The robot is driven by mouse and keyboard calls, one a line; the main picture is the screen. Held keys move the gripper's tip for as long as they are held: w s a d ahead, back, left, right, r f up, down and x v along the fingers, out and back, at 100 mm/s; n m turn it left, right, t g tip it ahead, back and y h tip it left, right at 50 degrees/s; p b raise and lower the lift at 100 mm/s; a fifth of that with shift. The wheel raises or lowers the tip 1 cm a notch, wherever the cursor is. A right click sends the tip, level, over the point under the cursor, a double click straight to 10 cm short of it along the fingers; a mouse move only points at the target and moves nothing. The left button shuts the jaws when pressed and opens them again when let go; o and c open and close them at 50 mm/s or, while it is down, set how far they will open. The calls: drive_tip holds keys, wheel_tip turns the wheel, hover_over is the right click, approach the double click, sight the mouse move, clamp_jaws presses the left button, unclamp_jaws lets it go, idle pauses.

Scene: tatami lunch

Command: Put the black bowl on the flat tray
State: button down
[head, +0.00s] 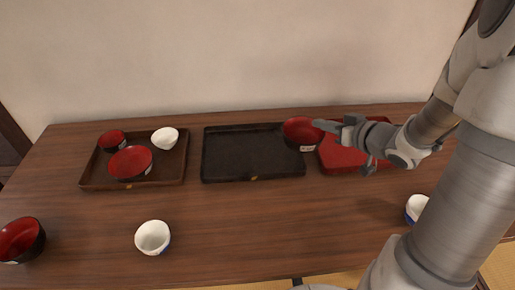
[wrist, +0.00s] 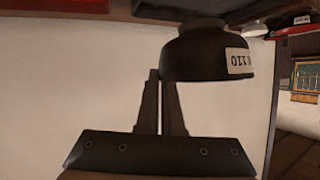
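The black bowl (head: 300,144) has a red inside and a white label. In the head view it shows at the right end of the flat black tray (head: 217,170), overlapping its right edge and the gap beside the red tray. My gripper (head: 325,126) comes from the right and is shut on the bowl's rim. In the wrist view, which looks upside down, the two fingers (wrist: 166,100) are close together at the rim of the bowl (wrist: 205,60). The bowl looks upright and close above the surface; I cannot tell whether it touches the tray.
A red tray (head: 340,157) lies right of the black tray, partly behind my gripper. A brown tray (head: 95,178) at left holds two red-lined bowls and a white bowl. Another red-lined bowl (head: 22,240) and white bowls (head: 153,237) (head: 416,207) stand nearer. The black tray is empty.

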drive_tip(key=shift+w+a+f+b, duration=0.85)
drive_tip(key=shift+w+f+b, duration=0.3)
drive_tip(key=shift+w+f, duration=0.65)
drive_tip(key=shift+w+a+f+b, duration=0.8)
drive_tip(key=shift+w+f+b, duration=0.4)
drive_tip(key=shift+w+f, duration=0.6)
drive_tip(key=shift+w+a+f+b, duration=0.85)
drive_tip(key=shift+w+f+b, duration=0.3)
drive_tip(key=shift+w+f, duration=0.65)
drive_tip(key=shift+s+f, duration=0.1)
drive_tip(key=shift+s, duration=0.05)
drive_tip(key=shift+f, duration=0.15)
drive_tip(key=c, duration=1.1)
unclamp_jaws()
drive_tip(key=shift+o, duration=0.2)
